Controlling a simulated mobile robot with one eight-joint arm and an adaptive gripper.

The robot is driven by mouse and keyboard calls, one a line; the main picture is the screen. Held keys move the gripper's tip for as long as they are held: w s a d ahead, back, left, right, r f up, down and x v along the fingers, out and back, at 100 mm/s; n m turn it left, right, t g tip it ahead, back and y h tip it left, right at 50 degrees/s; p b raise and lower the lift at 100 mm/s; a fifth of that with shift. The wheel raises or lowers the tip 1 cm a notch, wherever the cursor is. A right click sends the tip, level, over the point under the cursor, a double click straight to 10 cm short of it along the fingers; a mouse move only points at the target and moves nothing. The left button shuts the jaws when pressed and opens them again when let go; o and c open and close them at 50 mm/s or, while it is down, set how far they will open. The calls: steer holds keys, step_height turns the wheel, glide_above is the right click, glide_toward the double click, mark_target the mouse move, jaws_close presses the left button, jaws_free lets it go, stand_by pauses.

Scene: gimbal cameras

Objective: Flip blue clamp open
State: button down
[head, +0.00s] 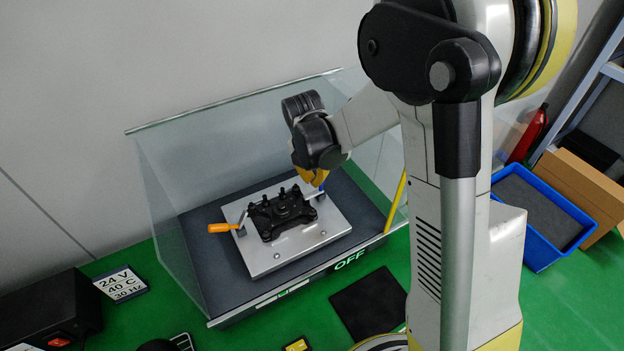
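A small patch of blue (322,187), likely the handle of the blue clamp, shows at the back right of the silver plate (262,262). Most of the handle is hidden by my gripper. The clamp's metal arm reaches toward the black part (280,212) mounted on the plate. My gripper (312,178), with yellow fingers, is right at the blue handle, pointing down. Whether the fingers are open or shut on the handle is too small to tell. A second clamp with an orange handle (219,228) sits on the plate's left side, its handle sticking out to the left.
Glass panels (168,215) enclose the dark platform under the plate at the left and back. A blue bin (543,222) and cardboard box (585,185) stand at the right. A black box with a red switch (62,338) is at the lower left.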

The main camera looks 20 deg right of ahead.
steer(key=shift+w+d+r+y, duration=0.15)
steer(key=shift+d+y, duration=0.35)
steer(key=shift+y, duration=0.3)
steer(key=shift+d+y, duration=0.4)
steer(key=shift+w+d+r+b, duration=0.15)
steer(key=shift+d+b, duration=0.2)
steer(key=shift+d, duration=0.2)
steer(key=shift+w+d+f+b, duration=0.1)
steer(key=shift+d+b, duration=0.25)
steer(key=shift+d, duration=0.2)
steer(key=shift+d+g+y, duration=0.3)
steer(key=shift+d+y, duration=0.1)
steer(key=shift+y, duration=0.2)
steer(key=shift+w+d+b, duration=0.1)
steer(key=shift+b, duration=0.2)
